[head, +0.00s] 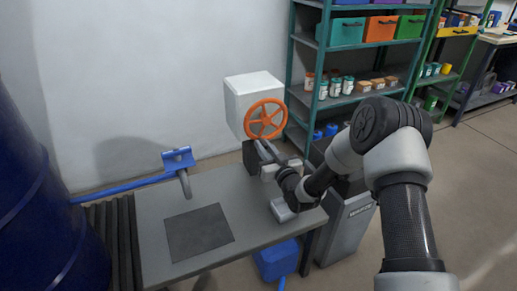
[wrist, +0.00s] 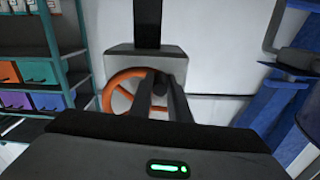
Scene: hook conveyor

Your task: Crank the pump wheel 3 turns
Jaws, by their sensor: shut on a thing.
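The orange spoked pump wheel (head: 266,119) stands upright on the front of a white box (head: 248,90) at the back edge of the grey table. My gripper (head: 262,148) reaches in from the right to the wheel's lower side. In the wrist view, the wheel (wrist: 107,92) shows behind and left of my dark fingers (wrist: 160,88), which are close together over its right part. The gripper is shut on the wheel. The exact spot of the grip is hidden by the fingers.
A grey table (head: 155,225) with a dark square mat (head: 200,232) lies in front. A blue rail with a hook (head: 180,160) extends over its left side. A blue drum (head: 35,200) stands far left. A green shelf (head: 320,60) with bins and jars stands right of the wheel.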

